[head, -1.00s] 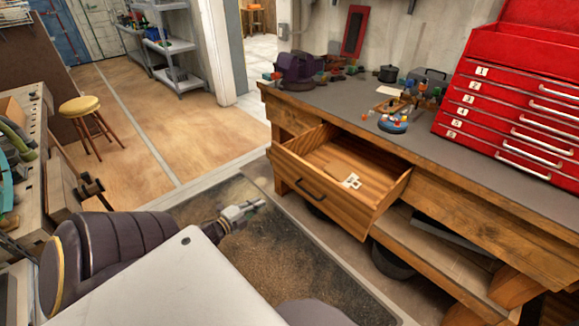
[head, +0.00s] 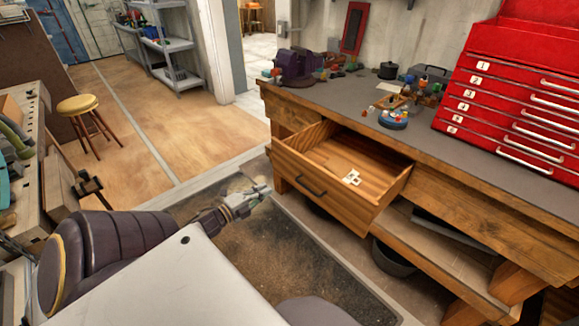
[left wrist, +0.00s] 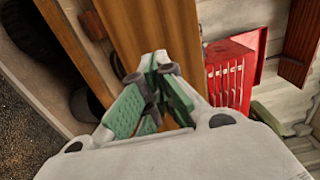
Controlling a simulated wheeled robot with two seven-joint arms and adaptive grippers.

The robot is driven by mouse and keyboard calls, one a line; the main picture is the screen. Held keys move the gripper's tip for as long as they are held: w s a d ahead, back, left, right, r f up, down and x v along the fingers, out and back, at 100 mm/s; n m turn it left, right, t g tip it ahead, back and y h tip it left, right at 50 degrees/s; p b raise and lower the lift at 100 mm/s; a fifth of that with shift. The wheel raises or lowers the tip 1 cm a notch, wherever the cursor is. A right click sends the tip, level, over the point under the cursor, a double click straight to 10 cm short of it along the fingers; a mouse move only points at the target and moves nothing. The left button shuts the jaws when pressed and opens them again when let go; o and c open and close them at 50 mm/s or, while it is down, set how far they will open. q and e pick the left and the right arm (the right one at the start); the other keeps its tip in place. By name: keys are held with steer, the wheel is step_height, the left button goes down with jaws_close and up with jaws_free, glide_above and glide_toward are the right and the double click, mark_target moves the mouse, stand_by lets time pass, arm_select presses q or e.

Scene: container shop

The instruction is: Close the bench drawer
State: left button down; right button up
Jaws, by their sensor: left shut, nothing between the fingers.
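The wooden bench drawer (head: 322,198) hangs well open from the left part of the workbench (head: 440,150). Its front has a dark bar handle (head: 311,186), and a small pale object (head: 351,177) lies inside. My left gripper (head: 265,188) is shut and empty, just left of the drawer front's left end and apart from the handle. I cannot tell whether the tips touch the wood. In the left wrist view the shut fingers (left wrist: 158,62) show green inner pads, with wooden boards behind them. My right gripper is not in view.
A red tool chest (head: 510,105), a vise (head: 297,68) and small items stand on the bench top. A dark pot (head: 392,258) sits beneath the bench. A yellow stool (head: 80,106) stands at the left; the floor between is clear.

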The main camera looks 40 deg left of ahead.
mark_target(295, 170)
arm_select(q)
steer(key=shift+w+d+b, duration=0.2)
steer(key=shift+w, duration=2.55)
steer(key=shift+w+d+b, duration=0.15)
steer(key=shift+w+d, duration=0.05)
steer(key=shift+w, duration=3.05)
steer(key=shift+w+d, duration=0.1)
steer(key=shift+w, duration=0.45)
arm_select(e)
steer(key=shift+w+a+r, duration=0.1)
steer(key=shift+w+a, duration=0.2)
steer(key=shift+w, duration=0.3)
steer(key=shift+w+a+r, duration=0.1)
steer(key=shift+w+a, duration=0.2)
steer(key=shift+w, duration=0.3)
arm_select(q)
steer(key=shift+w, duration=0.1)
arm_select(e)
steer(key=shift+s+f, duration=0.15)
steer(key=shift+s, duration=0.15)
